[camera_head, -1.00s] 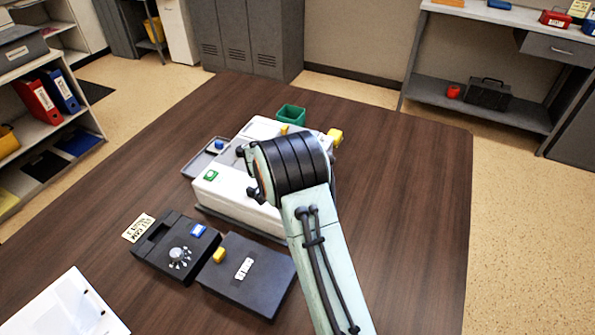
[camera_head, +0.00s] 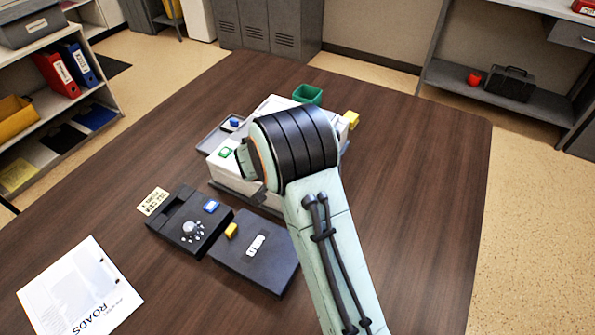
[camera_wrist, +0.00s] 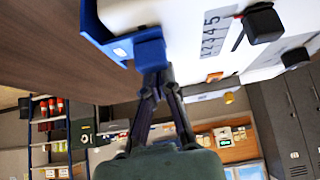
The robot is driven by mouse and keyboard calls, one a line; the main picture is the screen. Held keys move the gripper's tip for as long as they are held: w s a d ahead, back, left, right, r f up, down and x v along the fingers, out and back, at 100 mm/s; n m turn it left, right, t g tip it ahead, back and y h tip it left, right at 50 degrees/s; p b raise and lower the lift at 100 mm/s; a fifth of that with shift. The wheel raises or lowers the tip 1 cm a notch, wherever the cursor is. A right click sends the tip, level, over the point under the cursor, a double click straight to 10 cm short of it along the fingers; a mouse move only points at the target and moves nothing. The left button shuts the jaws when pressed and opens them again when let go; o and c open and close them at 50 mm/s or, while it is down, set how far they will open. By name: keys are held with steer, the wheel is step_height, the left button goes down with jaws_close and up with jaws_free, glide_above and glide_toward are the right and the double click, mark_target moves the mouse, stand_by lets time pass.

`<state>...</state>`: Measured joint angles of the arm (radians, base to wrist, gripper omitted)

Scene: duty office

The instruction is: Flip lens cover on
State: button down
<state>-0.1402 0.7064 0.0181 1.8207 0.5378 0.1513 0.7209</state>
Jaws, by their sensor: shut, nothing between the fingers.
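A white device (camera_head: 228,172) stands on the table, partly hidden behind my arm; its green button (camera_head: 225,152) shows at the left. In the wrist view, a white panel (camera_wrist: 184,30) fills the top, with a printed 1-to-5 scale (camera_wrist: 213,35) and a black knob (camera_wrist: 263,24). A blue part (camera_wrist: 128,42) with a small white label is at the panel's left edge. My gripper (camera_wrist: 157,80) is shut and empty, with its tips right at the blue part's lower end; I cannot tell whether they touch. The head view hides my gripper. I cannot tell which part is the lens cover.
Two black boxes (camera_head: 178,232) (camera_head: 262,268) lie in front of the device. A label card (camera_head: 153,201) and a paper (camera_head: 75,285) lie at the left. A green bin (camera_head: 307,94) and a yellow piece (camera_head: 351,120) are behind. The table's right side is clear.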

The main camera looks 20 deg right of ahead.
steer(key=shift+w+d+r, duration=0.2)
steer(key=shift+w+d, duration=0.35)
steer(key=shift+w+d+r, duration=0.15)
steer(key=shift+w+d, duration=0.35)
steer(key=shift+d, duration=0.05)
steer(key=v, duration=0.9)
steer(key=shift+s+r, duration=0.2)
steer(key=shift+a, duration=0.1)
steer(key=s+d+r+m+t+y, duration=0.1)
steer(key=s+d+r, duration=0.1)
steer(key=s+r, duration=0.3)
steer(key=s+d+r+t, duration=0.1)
steer(key=s+r, duration=0.2)
steer(key=r, duration=0.5)
steer(key=s+a+f+n+g+y, duration=0.1)
steer(key=s+a+f+n+g, duration=0.1)
steer(key=s, duration=0.6)
steer(key=s+a+f+n+g+y, duration=0.2)
steer(key=s+n, duration=0.3)
steer(key=s, duration=0.3)
steer(key=s+a+f+n+g+y, duration=0.2)
steer(key=s+a+f+n+g, duration=0.1)
steer(key=s, duration=0.5)
steer(key=shift+s+a+f+n+g, duration=0.25)
steer(key=shift+a+f+n+g, duration=0.05)
steer(key=shift+a+f+n, duration=0.3)
